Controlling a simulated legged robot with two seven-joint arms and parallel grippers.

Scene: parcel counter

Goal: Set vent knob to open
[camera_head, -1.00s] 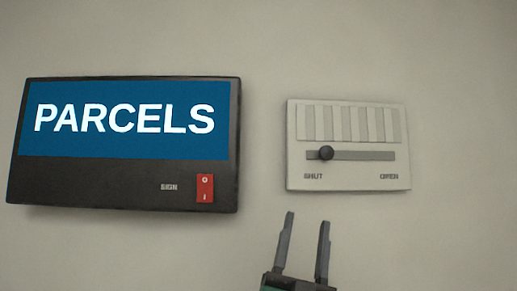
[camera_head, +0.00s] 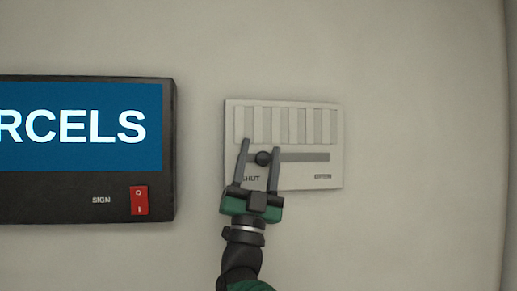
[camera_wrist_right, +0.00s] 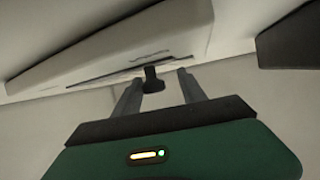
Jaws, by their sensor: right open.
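The vent panel (camera_head: 334,150) is a pale plate on the wall with vertical slats, a horizontal slot and the labels SHUT at left and OPEN at right. My right gripper (camera_head: 260,146) is open, with one finger on each side of the knob in the head view. In the right wrist view the knob (camera_wrist_right: 152,80) shows between the fingertips (camera_wrist_right: 158,78), with gaps on both sides. My left gripper is not in view.
A dark sign box (camera_head: 70,196) with a blue PARCELS screen hangs on the wall left of the vent. It carries a red rocker switch (camera_head: 139,200). The wall right of the vent is bare up to a corner.

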